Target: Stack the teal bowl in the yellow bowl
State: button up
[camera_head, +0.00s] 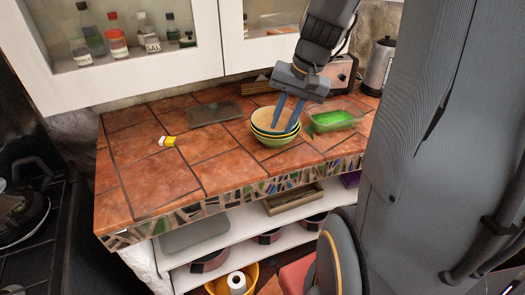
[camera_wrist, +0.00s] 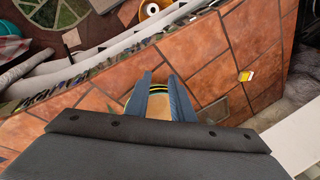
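A stack of bowls (camera_head: 262,131) stands on the tiled counter, left of the clear green-tinted tub. The top bowl has a tan inside, and yellow and dark rims show below it, with a yellow-green outer wall at the bottom. I cannot pick out a teal bowl by colour in the stack. My gripper (camera_head: 283,128) points down over the stack, its two blue-grey fingers apart and overlapping the bowl's inside and right front. In the wrist view my gripper (camera_wrist: 160,80) has a striped bowl rim (camera_wrist: 158,87) showing between its spread fingers. Whether the fingers touch it is unclear.
The green-tinted tub (camera_head: 336,121) stands close right of the stack. A toaster (camera_head: 343,72) and kettle (camera_head: 379,66) are behind. A grey slab (camera_head: 214,112) and a small yellow-white block (camera_head: 167,141) lie to the left. The counter's front left is clear.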

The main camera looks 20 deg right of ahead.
jog(key=s+a+f+n+h, duration=0.1)
jog(key=s+a+f+n, duration=0.1)
jog(key=a, duration=0.3)
jog(key=s+a+f+n+h, duration=0.1)
jog(key=s+a+f+n, duration=0.2)
jog(key=s+a+n, duration=0.1)
jog(key=shift+s+a+f+n, duration=0.15)
jog(key=shift+s+a+n, duration=0.35)
jog(key=shift+a, duration=0.55)
jog(key=shift+w, duration=0.2)
notch_tip(320, 180, down, 4)
jog(key=g+b, duration=0.1)
jog(key=b, duration=0.2)
